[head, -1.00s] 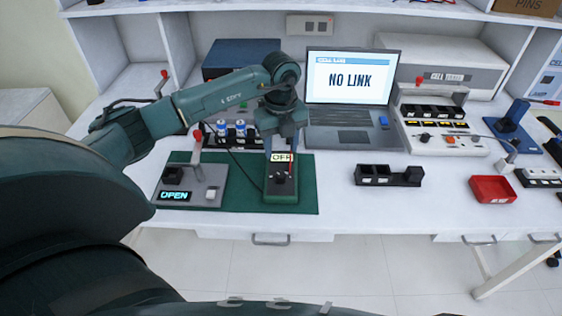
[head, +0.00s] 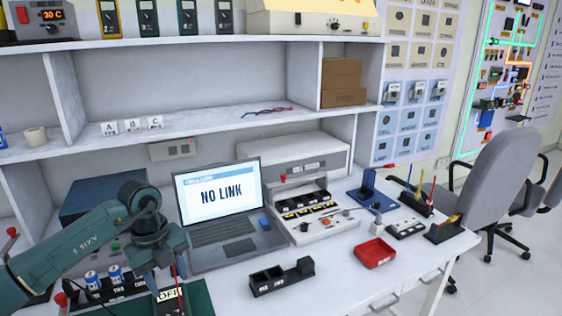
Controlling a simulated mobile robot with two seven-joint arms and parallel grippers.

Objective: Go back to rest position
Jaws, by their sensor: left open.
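My left gripper (head: 168,278) is at the lower left with its fingers pointing down and apart. It is over the device with the "OFF" label (head: 168,295) on the green mat (head: 198,298). I cannot tell whether the fingers touch the device. The lower part of the device is cut off by the picture's bottom edge. My right gripper is not in view.
An open laptop (head: 222,194) reading "NO LINK" stands just right of the left gripper. Batteries in a black holder (head: 103,290) are close on its left. A black tray (head: 282,278) and a red bin (head: 376,253) lie to the right, with bare bench between them.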

